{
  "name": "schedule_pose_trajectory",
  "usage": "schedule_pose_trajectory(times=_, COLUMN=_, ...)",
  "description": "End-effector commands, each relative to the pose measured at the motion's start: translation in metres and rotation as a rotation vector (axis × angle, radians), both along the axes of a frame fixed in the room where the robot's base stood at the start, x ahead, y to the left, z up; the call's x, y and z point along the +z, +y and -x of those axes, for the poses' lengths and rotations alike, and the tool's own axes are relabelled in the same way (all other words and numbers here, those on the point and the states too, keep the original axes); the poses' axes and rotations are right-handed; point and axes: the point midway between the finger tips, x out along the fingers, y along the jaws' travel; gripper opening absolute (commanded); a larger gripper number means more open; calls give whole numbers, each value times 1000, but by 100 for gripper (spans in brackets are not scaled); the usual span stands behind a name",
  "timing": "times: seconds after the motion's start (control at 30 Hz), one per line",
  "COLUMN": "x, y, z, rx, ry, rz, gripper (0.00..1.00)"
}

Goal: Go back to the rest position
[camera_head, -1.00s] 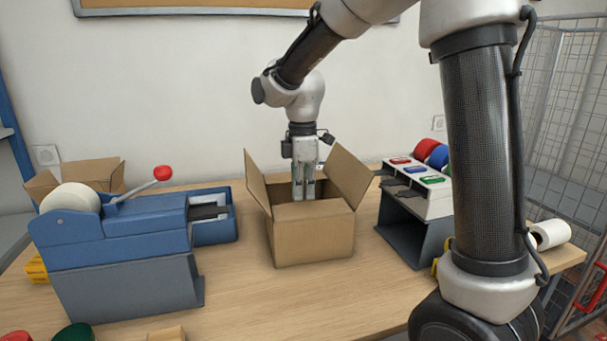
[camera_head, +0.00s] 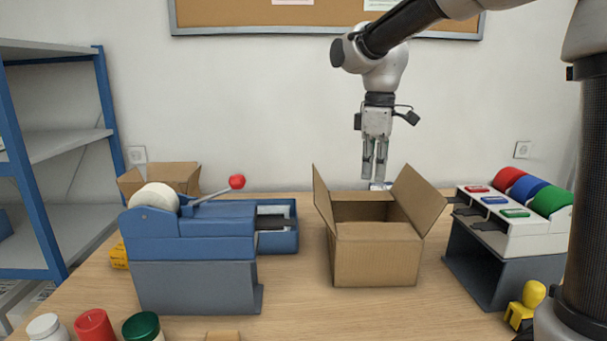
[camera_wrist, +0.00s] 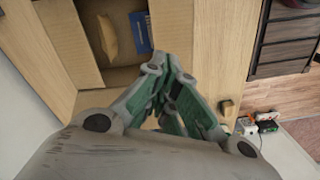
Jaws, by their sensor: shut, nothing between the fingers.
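My gripper (camera_head: 374,182) points straight down above the back of the open cardboard box (camera_head: 378,262), clear of its flaps. Its fingers are shut with nothing between them. In the wrist view my gripper (camera_wrist: 176,75) shows with its green-lined fingers together beside the box (camera_wrist: 70,40). Inside the box lie a tan packet (camera_wrist: 107,36) and a blue item (camera_wrist: 140,31). The head view does not show the contents.
A blue tape dispenser (camera_head: 190,240) with a red-knobbed lever stands left of the box. A tape rack (camera_head: 510,235) with coloured rolls stands right. A yellow-handled stamp (camera_head: 526,305) is at front right. Jars (camera_head: 95,325) line the front edge. Blue shelving (camera_head: 50,160) is at left.

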Motion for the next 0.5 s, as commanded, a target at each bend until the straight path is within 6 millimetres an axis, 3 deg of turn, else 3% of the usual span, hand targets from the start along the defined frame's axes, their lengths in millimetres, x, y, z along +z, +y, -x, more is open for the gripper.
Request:
schedule_pose_trajectory(times=0.27, x=-23, y=-63, z=79, rx=-558, ry=-80, rz=-41, gripper=0)
schedule_pose_trajectory(times=0.5, x=-41, y=-128, z=171, rx=-950, ry=-196, rz=-124, gripper=0)
